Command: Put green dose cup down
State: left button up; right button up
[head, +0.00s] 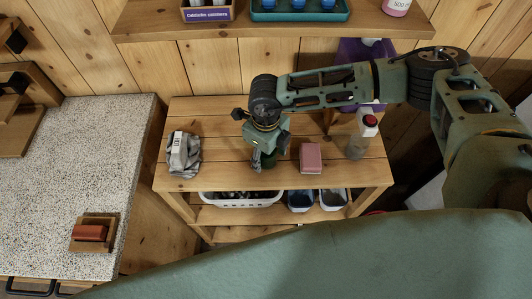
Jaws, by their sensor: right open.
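A small dark green object, probably the green dose cup (267,163), is on or just above the top of the wooden shelf unit (225,175), near its middle. My right gripper (258,158) points down over the table top, with its fingers at the cup. The gripper is open, and its fingers hide part of the cup. I cannot tell whether they touch it. My left gripper is not in view.
A grey bundle (184,155) lies left of the gripper. A white basket (240,199) is below. A wall shelf (270,27) hangs above.

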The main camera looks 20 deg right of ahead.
jog(key=shift+r+p, duration=0.3)
jog(key=shift+p, duration=0.05)
notch_tip(320, 180, up, 12)
jog(key=b, duration=0.3)
jog(key=shift+f+b, duration=0.15)
jog(key=shift+b, duration=0.25)
jog(key=shift+s+a, duration=0.1)
